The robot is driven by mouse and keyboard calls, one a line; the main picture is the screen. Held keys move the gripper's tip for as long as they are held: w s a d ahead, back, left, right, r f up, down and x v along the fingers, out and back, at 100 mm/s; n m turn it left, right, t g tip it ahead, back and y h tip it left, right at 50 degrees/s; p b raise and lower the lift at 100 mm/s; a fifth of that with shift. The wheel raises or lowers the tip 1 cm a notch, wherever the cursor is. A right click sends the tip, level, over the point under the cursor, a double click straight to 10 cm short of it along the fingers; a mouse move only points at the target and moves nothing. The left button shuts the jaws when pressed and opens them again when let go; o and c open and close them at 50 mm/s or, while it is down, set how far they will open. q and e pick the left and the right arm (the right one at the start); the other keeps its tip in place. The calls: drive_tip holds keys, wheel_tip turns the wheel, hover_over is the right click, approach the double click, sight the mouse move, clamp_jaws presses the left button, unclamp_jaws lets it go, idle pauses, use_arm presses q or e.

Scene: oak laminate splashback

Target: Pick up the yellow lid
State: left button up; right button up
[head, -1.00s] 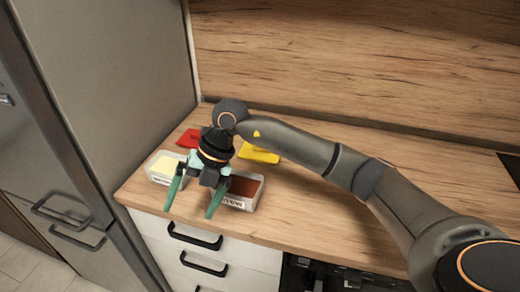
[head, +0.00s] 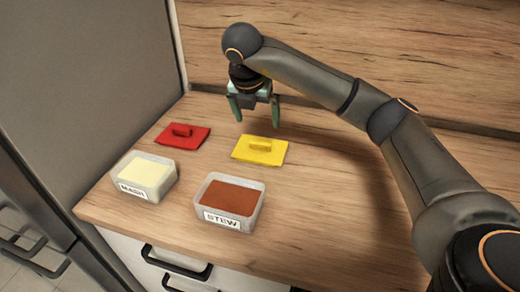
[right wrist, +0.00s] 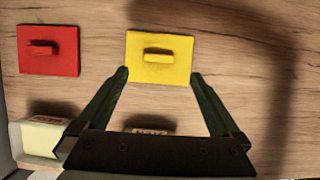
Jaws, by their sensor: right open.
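The yellow lid (head: 259,150) lies flat on the wooden counter, with a raised bar handle on top. It also shows in the right wrist view (right wrist: 160,57), at the upper middle, just beyond and between the fingertips. My right gripper (head: 257,122) is open and empty, pointing down above the counter, behind and above the yellow lid in the head view. Its two green fingers also show in the right wrist view (right wrist: 159,75). They do not appear to hold the lid. My left gripper is in neither view.
A red lid (head: 182,136) lies left of the yellow one. A MASH container (head: 147,190) and a STEW container (head: 222,217) stand near the front edge. The splashback (head: 400,60) rises behind. The counter (head: 320,200) is clear to the right.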

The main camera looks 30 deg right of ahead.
hover_over(260, 143)
drive_tip(key=s+a, duration=0.1)
wheel_tip(260, 143, down, 4)
drive_tip(key=shift+s+a+f, duration=0.1)
drive_tip(key=shift+f, duration=0.1)
drive_tip(key=shift+s+a+p+x, duration=0.1)
drive_tip(key=shift+a+p+x, duration=0.15)
drive_tip(key=shift+x, duration=1.1)
drive_tip(key=shift+s+a+p+x, duration=0.1)
drive_tip(key=shift+s+p+x, duration=0.1)
drive_tip(key=shift+x, duration=1.15)
drive_tip(key=shift+f, duration=0.1)
drive_tip(key=c, duration=1.3)
drive_tip(key=shift+o, duration=0.2)
